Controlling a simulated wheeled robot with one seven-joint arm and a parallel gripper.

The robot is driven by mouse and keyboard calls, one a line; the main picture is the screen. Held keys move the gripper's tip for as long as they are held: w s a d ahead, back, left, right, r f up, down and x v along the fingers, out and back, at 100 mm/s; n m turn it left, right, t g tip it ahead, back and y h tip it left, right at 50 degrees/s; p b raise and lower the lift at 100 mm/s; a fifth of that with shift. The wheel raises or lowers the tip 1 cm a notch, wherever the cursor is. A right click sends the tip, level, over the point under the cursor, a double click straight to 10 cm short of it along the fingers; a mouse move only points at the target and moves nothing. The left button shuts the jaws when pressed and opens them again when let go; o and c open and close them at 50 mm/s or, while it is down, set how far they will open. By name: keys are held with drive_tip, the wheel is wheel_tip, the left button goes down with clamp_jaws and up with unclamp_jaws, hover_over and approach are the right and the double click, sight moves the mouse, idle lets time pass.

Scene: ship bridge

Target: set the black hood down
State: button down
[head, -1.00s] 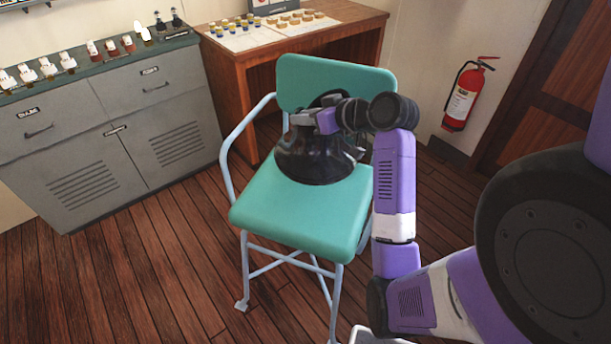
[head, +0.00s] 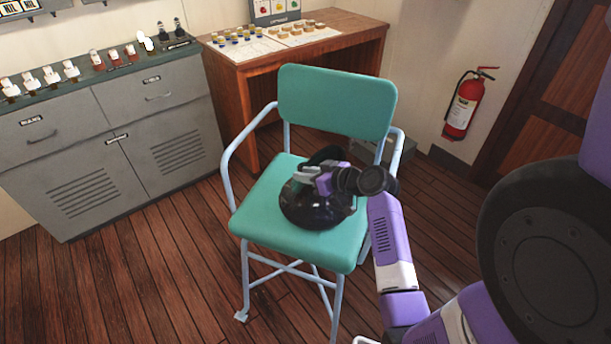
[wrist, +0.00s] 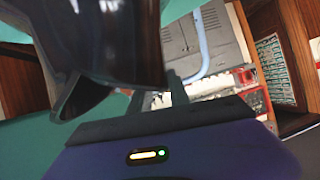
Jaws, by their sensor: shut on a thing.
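The black hood (head: 312,208) is a glossy, rounded dark shape at the seat of the teal chair (head: 270,215). It looks as if it rests on the seat, though I cannot tell whether it bears fully on it. My gripper (head: 318,178) is shut on the hood's upper part, above the seat. In the wrist view the hood (wrist: 105,40) fills the upper left, close to the jaws, with the teal chair (wrist: 30,150) around it. The fingertips are partly hidden by the hood and my wrist.
The chair has a backrest (head: 335,102) behind the hood and pale blue armrests (head: 240,145) at both sides. A wooden desk (head: 300,50) with small items stands behind. A grey cabinet (head: 100,140) is at left. A red fire extinguisher (head: 463,105) hangs on the wall at right.

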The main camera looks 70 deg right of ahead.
drive_tip(key=shift+f, duration=0.2)
drive_tip(key=shift+f, duration=0.15)
drive_tip(key=c, duration=1.2)
unclamp_jaws()
drive_tip(key=shift+c, duration=0.2)
